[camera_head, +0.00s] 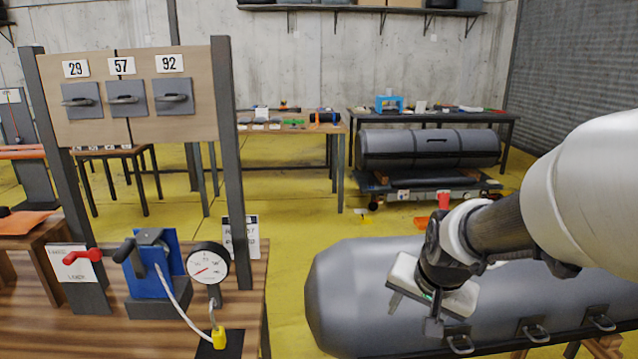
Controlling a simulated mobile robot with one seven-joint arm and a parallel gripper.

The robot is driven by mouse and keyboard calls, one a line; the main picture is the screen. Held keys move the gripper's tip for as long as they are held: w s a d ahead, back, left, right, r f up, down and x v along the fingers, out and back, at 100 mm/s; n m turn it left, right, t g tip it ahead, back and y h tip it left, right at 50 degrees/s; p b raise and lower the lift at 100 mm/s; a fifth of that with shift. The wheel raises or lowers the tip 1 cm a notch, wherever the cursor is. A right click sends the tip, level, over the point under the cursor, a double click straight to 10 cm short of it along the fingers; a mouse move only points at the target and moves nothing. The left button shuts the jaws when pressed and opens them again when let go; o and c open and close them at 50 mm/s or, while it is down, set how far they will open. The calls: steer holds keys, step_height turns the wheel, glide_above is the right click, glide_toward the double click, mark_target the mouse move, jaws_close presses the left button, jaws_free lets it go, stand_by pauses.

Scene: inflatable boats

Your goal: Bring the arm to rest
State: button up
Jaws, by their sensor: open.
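My arm reaches in from the right edge, and its white links fill the right side of the head camera view. My gripper (416,303) points down in front of a grey inflatable tube (350,290) at the lower right. The gripper is open, and I see nothing held between its fingers. The wrist hides part of the tube. Whether the fingers touch the tube I cannot tell.
A wooden bench (150,335) at the left bears a blue pump (158,262), a pressure gauge (208,268) and a red handle (82,256). A numbered panel (130,95) stands above it. A grey tube on a cart (430,147) is farther back. Yellow floor (300,215) lies open between.

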steer(key=s+a+r+n, duration=0.25)
steer(key=s+r, duration=0.25)
steer(key=s, duration=0.3)
steer(key=s+a+r+n, duration=0.1)
steer(key=s+r+n, duration=0.25)
steer(key=s, duration=0.45)
step_height(320, 180, up, 16)
steer(key=p, duration=1.5)
steer(key=shift+d+p, duration=0.2)
steer(key=shift+p, duration=0.15)
steer(key=shift+w, duration=0.1)
